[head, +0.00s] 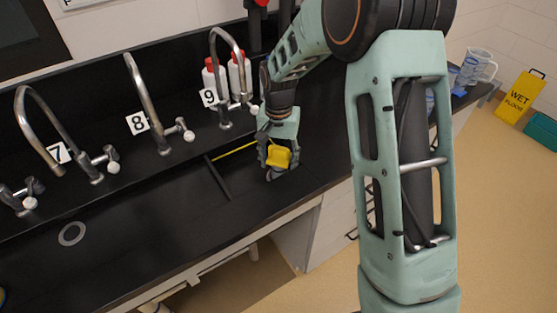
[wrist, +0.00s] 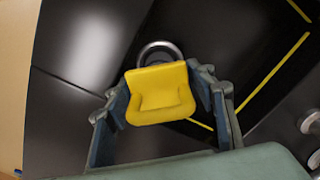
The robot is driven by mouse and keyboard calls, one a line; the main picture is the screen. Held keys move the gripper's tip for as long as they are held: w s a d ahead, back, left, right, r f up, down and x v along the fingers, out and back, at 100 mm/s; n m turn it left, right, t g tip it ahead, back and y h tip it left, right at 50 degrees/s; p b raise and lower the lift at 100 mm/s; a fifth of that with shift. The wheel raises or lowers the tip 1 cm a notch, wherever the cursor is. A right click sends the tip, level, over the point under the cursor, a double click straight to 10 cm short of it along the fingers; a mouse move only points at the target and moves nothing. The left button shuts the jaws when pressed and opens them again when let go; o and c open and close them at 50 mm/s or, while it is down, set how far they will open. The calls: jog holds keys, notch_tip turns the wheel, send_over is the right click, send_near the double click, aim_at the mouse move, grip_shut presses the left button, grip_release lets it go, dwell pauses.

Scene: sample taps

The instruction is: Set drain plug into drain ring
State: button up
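A yellow piece, which I take for the drain plug (head: 279,157), is between the fingers of my gripper (head: 278,163) low over the black counter. In the wrist view my gripper (wrist: 163,97) has a finger against each side of the yellow plug (wrist: 160,93). A grey metal ring (wrist: 160,50) shows just beyond the plug's upper edge, partly hidden by it. I cannot tell whether the plug touches that ring. In the head view another grey ring (head: 72,233) lies flat on the counter at the left, well away from my gripper.
Curved taps marked 7 (head: 45,130), 8 (head: 147,95) and 9 (head: 228,65) stand along the back of the counter (head: 130,250). Red-capped white bottles (head: 240,75) stand behind tap 9. A dark bar (head: 218,178) and yellow line (head: 235,152) lie left of my gripper.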

notch_tip(320, 180, up, 13)
jog(key=shift+f, duration=0.1)
dwell(0.5)
